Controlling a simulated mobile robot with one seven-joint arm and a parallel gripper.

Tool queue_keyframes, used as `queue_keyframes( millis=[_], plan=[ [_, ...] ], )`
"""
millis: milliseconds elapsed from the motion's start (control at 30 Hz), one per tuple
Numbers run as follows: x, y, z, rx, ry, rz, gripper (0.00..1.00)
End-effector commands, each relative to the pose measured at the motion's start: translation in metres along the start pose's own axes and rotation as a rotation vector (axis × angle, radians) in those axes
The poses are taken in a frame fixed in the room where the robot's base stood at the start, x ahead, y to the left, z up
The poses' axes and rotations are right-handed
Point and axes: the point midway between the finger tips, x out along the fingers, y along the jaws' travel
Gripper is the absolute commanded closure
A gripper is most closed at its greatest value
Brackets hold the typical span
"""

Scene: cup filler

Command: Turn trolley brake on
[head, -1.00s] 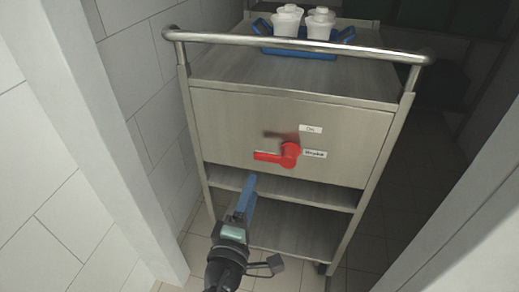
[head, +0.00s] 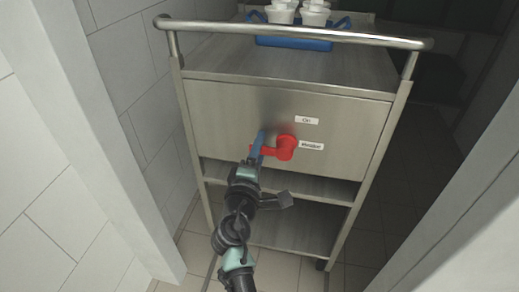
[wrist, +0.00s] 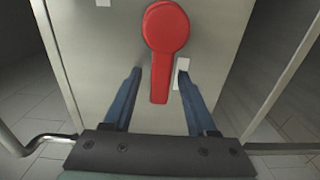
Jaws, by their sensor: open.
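The trolley (head: 225,115) is a metal cart with a push bar and lower shelves. On its front panel is a red brake handle (head: 286,148), its lever pointing left in the head view. In the wrist view the red handle (wrist: 164,40) has its round hub at the top and its lever hanging down between my fingers. A label reading "On" (head: 306,120) sits above the hub, and a second label (head: 311,145), too small to read surely, sits right of it. My gripper (head: 259,145) is open, its blue fingers (wrist: 155,88) either side of the lever's end, with gaps visible.
White cups (head: 315,14) stand in a blue tray (head: 292,43) on the trolley top. The metal push bar (head: 300,35) runs above the panel. A tiled wall (head: 145,90) is close on the left, and a pale wall edge (head: 440,210) is on the right.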

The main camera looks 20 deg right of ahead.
Motion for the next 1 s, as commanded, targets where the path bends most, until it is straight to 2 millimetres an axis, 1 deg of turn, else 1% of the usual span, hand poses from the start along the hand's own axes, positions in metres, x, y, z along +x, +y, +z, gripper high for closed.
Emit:
queue_keyframes(
  millis=[67, 167, 300, 400, 1000],
  plan=[
    [-0.0002, 0.0000, 0.0000, 0.000, 0.000, 0.000, 0.43],
    [-0.0003, -0.0001, 0.0000, 0.000, 0.000, 0.000, 0.59],
    [-0.0004, -0.0002, 0.0000, 0.000, 0.000, 0.000, 0.84],
    [-0.0004, -0.0002, 0.0000, 0.000, 0.000, 0.000, 1.00],
    [-0.0006, -0.0005, 0.0000, 0.000, 0.000, -0.001, 1.00]
  ],
)
